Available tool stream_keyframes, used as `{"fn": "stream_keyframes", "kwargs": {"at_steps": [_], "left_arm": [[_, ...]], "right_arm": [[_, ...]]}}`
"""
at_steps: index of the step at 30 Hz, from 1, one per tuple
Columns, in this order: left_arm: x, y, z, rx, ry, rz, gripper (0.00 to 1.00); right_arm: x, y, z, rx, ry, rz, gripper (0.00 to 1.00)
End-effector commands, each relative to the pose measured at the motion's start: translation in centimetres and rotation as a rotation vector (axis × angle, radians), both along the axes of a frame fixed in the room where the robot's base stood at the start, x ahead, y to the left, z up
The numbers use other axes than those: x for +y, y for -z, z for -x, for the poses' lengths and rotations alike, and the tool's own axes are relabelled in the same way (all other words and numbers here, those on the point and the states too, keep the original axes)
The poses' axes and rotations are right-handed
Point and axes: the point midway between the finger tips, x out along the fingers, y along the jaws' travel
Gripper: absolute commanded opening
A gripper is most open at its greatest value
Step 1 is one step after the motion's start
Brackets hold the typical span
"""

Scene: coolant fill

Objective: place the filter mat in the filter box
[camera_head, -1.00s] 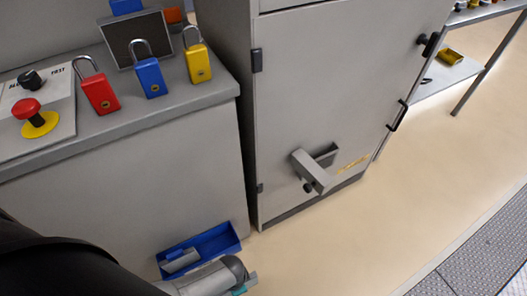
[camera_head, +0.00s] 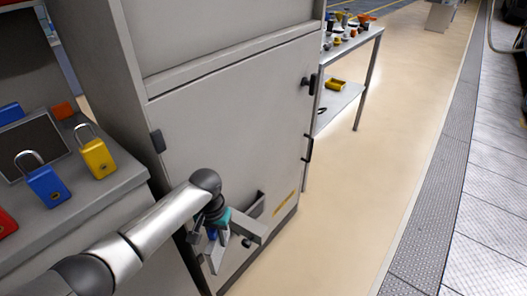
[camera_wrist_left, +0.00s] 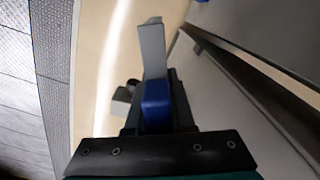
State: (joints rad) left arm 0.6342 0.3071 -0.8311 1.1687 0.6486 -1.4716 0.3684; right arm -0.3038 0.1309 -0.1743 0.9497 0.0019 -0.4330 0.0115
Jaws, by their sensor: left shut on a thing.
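My left gripper (camera_head: 214,234) is shut on a flat grey piece with a blue part, which I take to be the filter mat (camera_head: 216,255). In the left wrist view the blue part lies between the dark fingers (camera_wrist_left: 157,104), and the grey plate (camera_wrist_left: 152,48) sticks out beyond them. The grey filter box (camera_head: 252,228) projects from the lower cabinet door. My gripper and the mat are in front of it and to its left, hiding part of it. Whether the mat touches the box I cannot tell. The right gripper is not in view.
The grey cabinet door (camera_head: 240,110) stands close behind my arm. A counter at left holds a blue padlock (camera_head: 47,186) and a yellow padlock (camera_head: 97,158). A shelf table (camera_head: 350,45) stands beyond the cabinet. The beige floor (camera_head: 355,190) to the right is clear.

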Motion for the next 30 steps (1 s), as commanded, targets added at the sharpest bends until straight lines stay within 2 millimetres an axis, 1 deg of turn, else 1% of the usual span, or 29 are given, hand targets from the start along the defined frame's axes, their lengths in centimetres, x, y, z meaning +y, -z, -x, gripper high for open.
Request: {"fn": "stream_keyframes", "kwargs": {"at_steps": [1, 3, 6, 8, 9, 12, 14, 18, 21, 24, 27, 30], "left_arm": [[-0.3, -3.1, -1.0, -0.013, -0.014, -0.003, 0.0], [-0.7, -6.7, -1.4, -0.012, -0.038, -0.004, 0.0], [-1.2, -10.9, -1.0, -0.009, -0.066, -0.003, 0.0], [-1.3, -13.1, -0.5, -0.008, -0.079, -0.004, 0.0], [-1.3, -14.5, -0.1, -0.007, -0.085, -0.004, 0.0], [-1.1, -17.6, 1.2, -0.006, -0.103, -0.006, 0.0], [-0.8, -19.3, 2.1, -0.006, -0.114, -0.005, 0.0], [0.1, -22.8, 4.6, -0.004, -0.137, -0.005, 0.0], [0.9, -24.8, 6.5, -0.004, -0.153, -0.004, 0.0], [1.8, -26.3, 8.1, -0.003, -0.169, -0.004, 0.0], [2.5, -27.3, 9.3, -0.002, -0.182, -0.003, 0.0], [3.0, -27.9, 10.1, 0.001, -0.19, -0.002, 0.0]], "right_arm": [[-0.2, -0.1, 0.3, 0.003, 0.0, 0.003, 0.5], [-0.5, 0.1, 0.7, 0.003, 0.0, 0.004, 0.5], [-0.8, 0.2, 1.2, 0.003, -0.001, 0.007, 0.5], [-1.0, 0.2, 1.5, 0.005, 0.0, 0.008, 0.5], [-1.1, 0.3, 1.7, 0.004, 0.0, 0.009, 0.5], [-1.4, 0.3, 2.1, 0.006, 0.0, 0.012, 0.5], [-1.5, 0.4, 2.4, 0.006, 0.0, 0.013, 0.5], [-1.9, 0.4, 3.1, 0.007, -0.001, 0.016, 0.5], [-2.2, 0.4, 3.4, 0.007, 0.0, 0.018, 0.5], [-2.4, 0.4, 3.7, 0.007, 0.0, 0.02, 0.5], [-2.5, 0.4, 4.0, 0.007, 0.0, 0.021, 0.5], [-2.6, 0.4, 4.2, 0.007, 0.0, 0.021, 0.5]]}}
